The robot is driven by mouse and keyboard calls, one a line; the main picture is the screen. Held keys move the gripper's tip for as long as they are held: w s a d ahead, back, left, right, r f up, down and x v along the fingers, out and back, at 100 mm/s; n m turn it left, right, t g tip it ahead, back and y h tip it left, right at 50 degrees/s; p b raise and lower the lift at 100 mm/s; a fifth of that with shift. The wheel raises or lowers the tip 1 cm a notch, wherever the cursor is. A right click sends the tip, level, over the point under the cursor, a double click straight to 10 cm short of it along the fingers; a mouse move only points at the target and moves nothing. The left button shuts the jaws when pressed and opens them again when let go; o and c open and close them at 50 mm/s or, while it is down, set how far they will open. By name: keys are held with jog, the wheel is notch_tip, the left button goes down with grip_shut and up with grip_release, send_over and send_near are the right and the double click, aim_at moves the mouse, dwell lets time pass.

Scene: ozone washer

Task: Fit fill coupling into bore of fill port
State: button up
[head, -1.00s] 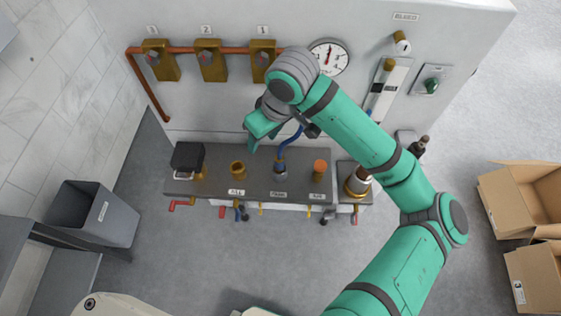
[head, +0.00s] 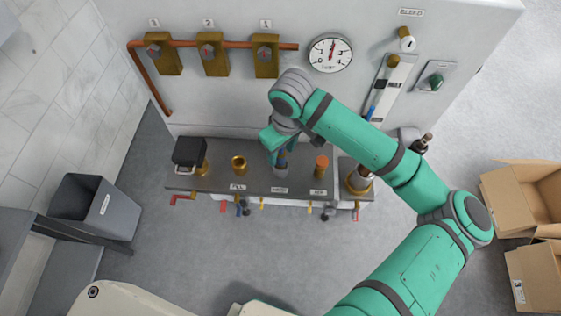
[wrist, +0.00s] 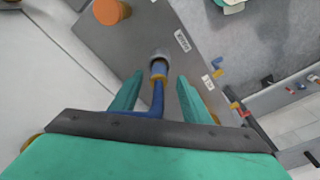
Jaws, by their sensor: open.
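The fill coupling, with a blue body and a brass-coloured collar, shows in the wrist view (wrist: 158,73) at the end of a blue hose (wrist: 157,100). It sits at a grey round holder (wrist: 158,55) on the bench. My gripper (wrist: 160,90) is open, with one finger on each side of the hose and coupling; I cannot tell whether either touches. In the head view, my gripper (head: 279,150) is over that middle holder and partly hides the coupling. The brass fill port (head: 239,163), labelled FILL, stands to the left with its bore open and empty.
An orange-capped port (head: 321,163) stands right of the holder, and a larger brass-based fitting (head: 359,182) further right. A black box (head: 188,151) is at the bench's left end. Valves (head: 213,55) and a gauge (head: 330,53) are on the wall behind.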

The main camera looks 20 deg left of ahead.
aim_at(281, 162)
jog(key=shift+w+f, duration=0.15)
jog(key=shift+f, duration=1.25)
jog(key=shift+c, duration=0.3)
jog(key=shift+a, duration=0.1)
grip_shut()
